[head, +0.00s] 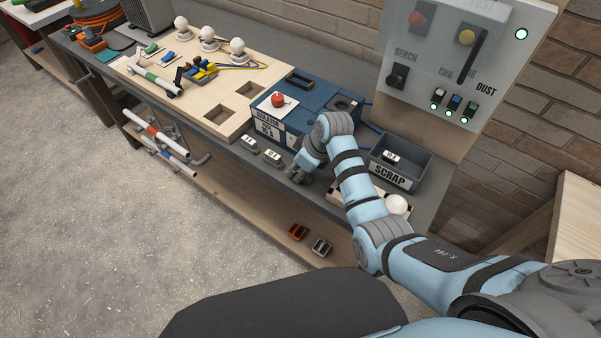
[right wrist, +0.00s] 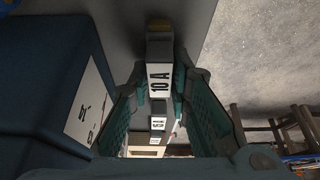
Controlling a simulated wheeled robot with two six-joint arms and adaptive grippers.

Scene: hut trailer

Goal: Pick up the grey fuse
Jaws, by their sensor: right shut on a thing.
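My right gripper (head: 297,174) is low over the front strip of the bench, in front of the blue box. In the right wrist view its two teal-padded fingers (right wrist: 163,112) are shut on a grey fuse (right wrist: 153,50) with a white 10 A label and a tan end. In the head view the gripper hides this fuse. Two more grey fuses, one nearer the board (head: 249,142) and one nearer my gripper (head: 273,156), lie on the bench to the left. Another labelled fuse (head: 391,157) is in the scrap bin. My left gripper is not in view.
The blue isolator box (head: 300,115) with a red knob stands just behind my right gripper. The scrap bin (head: 408,174) is to the right. A wooden board (head: 203,130) with lamps and wires is at left.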

